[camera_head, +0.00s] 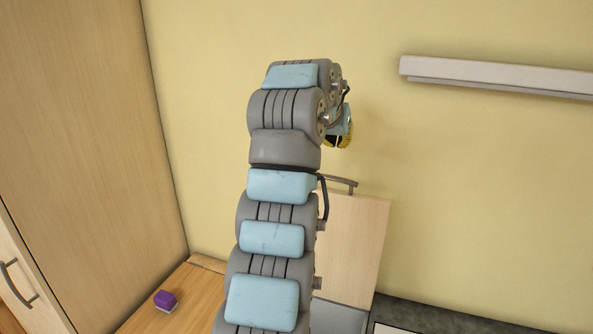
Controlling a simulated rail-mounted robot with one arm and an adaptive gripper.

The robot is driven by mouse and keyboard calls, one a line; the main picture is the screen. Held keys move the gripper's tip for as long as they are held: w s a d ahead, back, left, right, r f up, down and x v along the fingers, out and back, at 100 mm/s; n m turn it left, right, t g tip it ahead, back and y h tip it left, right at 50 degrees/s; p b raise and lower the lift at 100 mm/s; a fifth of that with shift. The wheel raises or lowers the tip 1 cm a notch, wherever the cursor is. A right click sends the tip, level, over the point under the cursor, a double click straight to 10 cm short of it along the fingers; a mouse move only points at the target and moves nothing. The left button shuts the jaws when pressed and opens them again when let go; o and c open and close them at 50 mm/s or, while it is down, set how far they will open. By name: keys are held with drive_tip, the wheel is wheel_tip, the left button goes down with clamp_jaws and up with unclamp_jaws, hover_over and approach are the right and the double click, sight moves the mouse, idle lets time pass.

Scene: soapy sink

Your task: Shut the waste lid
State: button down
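A light wooden panel (352,240) with a grey bar handle at its top edge stands raised against the yellow wall, right of my arm. It looks like the waste lid, standing open. My arm covers its left part, and the waste opening is not visible. My gripper (341,130) is mostly hidden behind the top of my arm; only a small blue, yellow and black part shows, above the panel's handle. It appears apart from the panel in the picture. I cannot see its fingers or whether they hold anything.
A purple and white block (166,301) lies on the wooden counter (196,283) at lower left. A tall wooden cabinet (80,130) stands at the left. A long pale wall fixture (495,77) is at upper right. A dark grey worktop (440,318) shows at lower right.

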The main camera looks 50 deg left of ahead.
drive_tip(key=shift+s+a+f+g, duration=0.15)
drive_tip(key=shift+s+a+f, duration=0.05)
drive_tip(key=shift+s+a, duration=0.3)
drive_tip(key=shift+s+a+f+g, duration=0.2)
drive_tip(key=shift+s+a, duration=0.2)
drive_tip(key=shift+s, duration=0.2)
drive_tip(key=shift+p+x, duration=0.9)
drive_tip(key=shift+x, duration=4)
drive_tip(key=shift+s+d, duration=0.15)
drive_tip(key=shift+s, duration=0.2)
drive_tip(key=s, duration=0.1)
drive_tip(key=s+d, duration=0.1)
drive_tip(key=shift+s+d+f, duration=0.1)
drive_tip(key=shift+s+d, duration=0.1)
drive_tip(key=shift+s, duration=0.2)
drive_tip(key=shift+s+f, duration=0.1)
drive_tip(key=shift+s, duration=0.05)
